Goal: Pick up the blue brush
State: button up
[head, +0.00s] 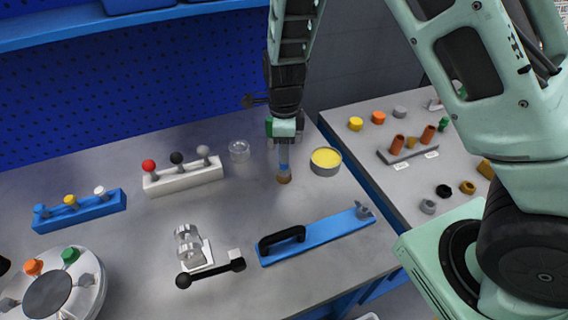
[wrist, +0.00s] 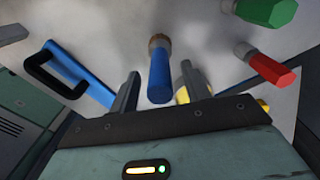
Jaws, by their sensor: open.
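The blue brush (head: 284,160) stands upright on the grey bench, with its brown bristle end down and its blue handle up. In the wrist view the brush (wrist: 159,78) lies between my two fingers, with visible space on both sides. My gripper (head: 284,143) is above the brush, pointing down, with its fingers around the top of the handle. In the wrist view my gripper (wrist: 159,80) is open. The top of the handle is partly hidden by the gripper in the head view.
A tin with yellow contents (head: 326,161) stands close right of the brush. Green (wrist: 268,11) and red (wrist: 268,68) handled things are nearby. A blue board with a black handle (head: 316,237) lies in front.

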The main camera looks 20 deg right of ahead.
jog(key=shift+f, duration=0.4)
grip_shut()
